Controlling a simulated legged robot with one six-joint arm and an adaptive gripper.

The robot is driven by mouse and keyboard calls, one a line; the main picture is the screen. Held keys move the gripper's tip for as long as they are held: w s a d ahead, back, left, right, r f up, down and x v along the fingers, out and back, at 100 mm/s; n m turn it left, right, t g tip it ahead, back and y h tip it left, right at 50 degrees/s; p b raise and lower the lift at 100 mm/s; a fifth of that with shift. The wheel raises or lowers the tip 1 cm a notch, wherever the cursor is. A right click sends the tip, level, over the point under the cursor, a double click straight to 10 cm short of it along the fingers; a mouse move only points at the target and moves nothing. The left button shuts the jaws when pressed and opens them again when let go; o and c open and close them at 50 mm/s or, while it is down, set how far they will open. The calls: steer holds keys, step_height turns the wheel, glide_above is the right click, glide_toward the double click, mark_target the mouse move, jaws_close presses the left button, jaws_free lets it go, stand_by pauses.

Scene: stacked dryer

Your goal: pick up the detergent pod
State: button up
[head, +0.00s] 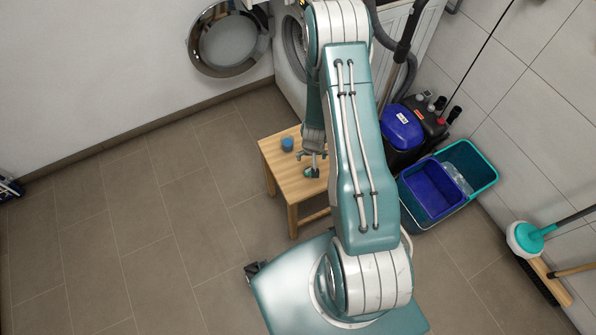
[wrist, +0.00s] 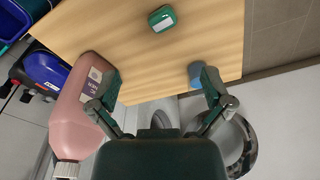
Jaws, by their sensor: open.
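A small green block with rounded corners, which looks like the detergent pod (wrist: 162,18), lies on the wooden stool top (wrist: 135,50) near the top of the wrist view. In the head view the pod (head: 307,172) is a small teal spot by the fingers, partly hidden. My gripper (wrist: 162,87) is open and empty, its two fingers spread wide. In the head view my gripper (head: 309,164) hangs over the stool (head: 283,180), close to the pod. The pod is not between the fingers in the wrist view; it lies beyond the fingertips.
A blue cylinder (wrist: 196,74) stands on the stool beside the right finger. A pink bottle (wrist: 82,110) is by the left finger. An open round door (head: 228,40), a vacuum (head: 402,128) and a bucket (head: 470,165) surround the stool.

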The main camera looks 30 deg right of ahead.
steer(key=f, duration=0.1)
glide_above(309, 173)
steer(key=f, duration=0.2)
steer(key=s+f, duration=0.1)
steer(key=f, duration=0.1)
steer(key=shift+f, duration=0.25)
steer(key=shift+w+a+f, duration=0.1)
steer(key=shift+w+f, duration=0.15)
steer(key=shift+f, duration=1.2)
steer(key=shift+w+f, duration=0.2)
steer(key=shift+f, duration=1.2)
steer(key=c, duration=1)
steer(key=shift+o, duration=0.2)
